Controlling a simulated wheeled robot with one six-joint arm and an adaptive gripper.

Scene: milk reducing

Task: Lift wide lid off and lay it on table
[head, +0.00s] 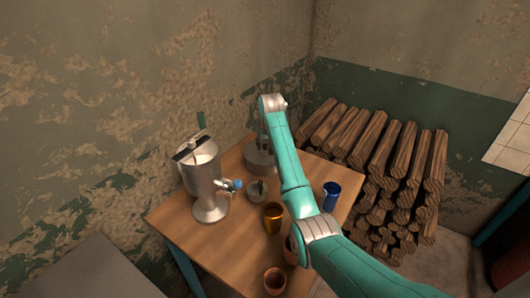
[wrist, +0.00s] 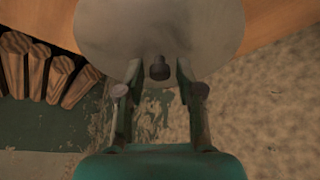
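The wide lid (wrist: 160,25) is a grey round disc with a dark knob (wrist: 159,68) at its middle in the wrist view. In the head view a wide grey metal pot (head: 259,161) stands at the back of the wooden table (head: 181,222), and the lid seems to be on top of it, partly hidden by my arm. My gripper (wrist: 158,78) is open, with one finger on each side of the knob and a gap to it on both sides. In the head view my gripper is above the pot, its fingers hard to make out.
A metal urn (head: 208,192) with a blue-handled tap stands left of the pot. A small grey vessel (head: 257,191), a gold cup (head: 273,218), a blue cup (head: 331,196) and a clay cup (head: 275,281) stand nearby. Stacked firewood (head: 392,170) is to the right. The table's left front is bare.

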